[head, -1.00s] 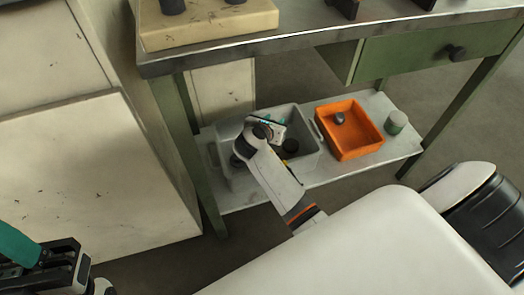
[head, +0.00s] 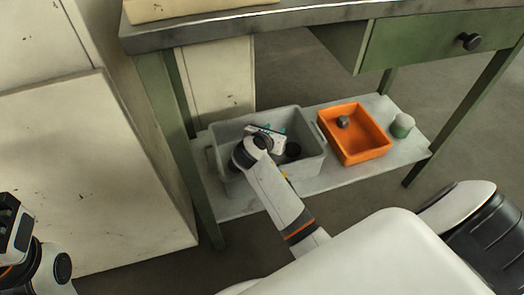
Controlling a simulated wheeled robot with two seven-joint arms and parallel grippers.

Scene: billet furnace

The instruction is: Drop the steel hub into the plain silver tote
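The plain silver tote (head: 310,170) looks grey and stands on the lower shelf, left of the orange bin. My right gripper (head: 280,140) is down inside it, with teal bits showing near its tips. The arm hides part of the tote. I cannot tell whether the fingers are apart or hold anything. A dark round piece (head: 292,149) shows in the tote beside the gripper; it may be the steel hub, but I cannot tell. My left gripper (head: 14,228) is only partly in view at the lower left edge, and its fingertips do not show clearly.
An orange bin (head: 374,149) holding a small dark grey piece (head: 343,122) stands right of the tote. A pale cabinet (head: 90,185) is at left.

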